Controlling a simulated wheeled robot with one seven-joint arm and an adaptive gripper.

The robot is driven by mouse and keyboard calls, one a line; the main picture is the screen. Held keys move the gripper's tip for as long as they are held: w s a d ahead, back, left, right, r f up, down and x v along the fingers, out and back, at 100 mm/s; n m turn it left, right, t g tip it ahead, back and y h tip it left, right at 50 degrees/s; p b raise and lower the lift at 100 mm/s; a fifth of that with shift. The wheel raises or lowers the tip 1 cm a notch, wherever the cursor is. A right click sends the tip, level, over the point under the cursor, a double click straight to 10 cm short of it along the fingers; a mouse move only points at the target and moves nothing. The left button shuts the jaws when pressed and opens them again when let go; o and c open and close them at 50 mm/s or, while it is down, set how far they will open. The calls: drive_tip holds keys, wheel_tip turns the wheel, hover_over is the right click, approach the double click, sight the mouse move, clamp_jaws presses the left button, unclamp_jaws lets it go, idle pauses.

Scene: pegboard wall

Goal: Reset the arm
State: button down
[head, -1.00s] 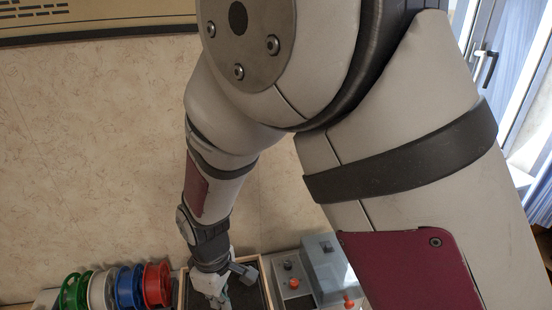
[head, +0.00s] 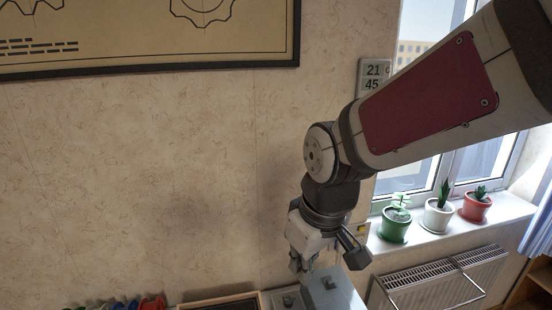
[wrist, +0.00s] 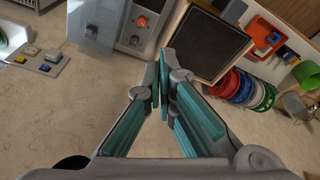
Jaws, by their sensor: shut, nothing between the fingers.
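My gripper (wrist: 162,85) shows large in the wrist view, with its two teal-padded fingers closed together and nothing between them. In the head view my gripper (head: 298,268) hangs downward at the lower middle, in front of the wall and above the grey box (head: 333,292). My arm reaches in from the upper right. The gripper appears clear of the things below it.
A dark framed tray (wrist: 208,42), a grey control box with a red knob (wrist: 141,22) and several coloured spools (wrist: 222,86) show in the wrist view. Potted plants, one in a green pot (head: 394,227), stand on the windowsill above a radiator (head: 440,285).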

drive_tip(key=s+d+r+m+t, duration=0.1)
drive_tip(key=s+d+r+m, duration=0.2)
drive_tip(key=d, duration=0.4)
drive_tip(key=s+d+r+m+t+h, duration=0.1)
drive_tip(key=s+d+r+m+t, duration=0.1)
drive_tip(key=s+d+r+m, duration=0.2)
drive_tip(key=s+d+r, duration=0.2)
drive_tip(key=s+d, duration=0.1)
drive_tip(key=s, duration=0.1)
drive_tip(key=shift+s+d+m, duration=0.15)
drive_tip(key=shift+s+m, duration=0.05)
drive_tip(key=shift+m, duration=0.1)
